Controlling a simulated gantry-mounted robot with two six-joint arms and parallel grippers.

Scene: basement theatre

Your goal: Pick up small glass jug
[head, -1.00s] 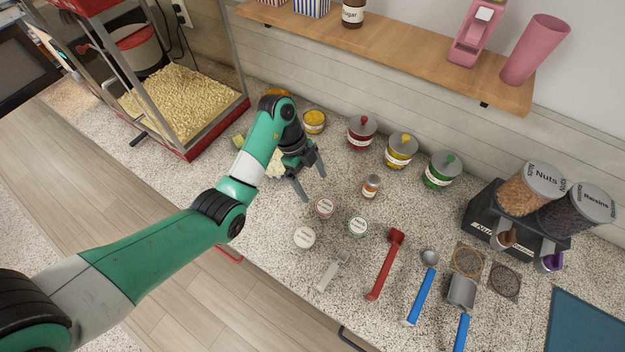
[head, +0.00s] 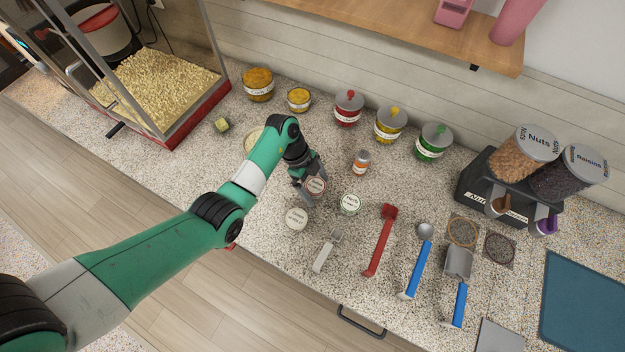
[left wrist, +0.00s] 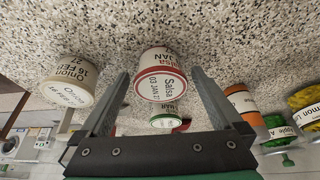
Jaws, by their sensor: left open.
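No thing that I can clearly tell as a small glass jug shows. My left gripper (head: 314,190) is open, its fingers pointing down over the counter at a small white round tub with a red-rimmed lid (head: 316,186). In the left wrist view this tub, labelled Salsa (left wrist: 161,80), lies between the two open fingers, with no clear contact visible. The fingers partly hide it in the head view. A white-lidded tub labelled Onion (left wrist: 70,80) is beside the left finger; it also shows in the head view (head: 296,219). A green-rimmed tub (head: 349,204) stands close by.
An orange-labelled jar (head: 361,163) and lidded glass canisters (head: 390,125) stand behind. A white-handled scoop (head: 326,251), red scoop (head: 381,242) and blue-handled scoop (head: 417,265) lie in front. A dispenser (head: 480,185) is at right, a popcorn machine (head: 160,90) at left.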

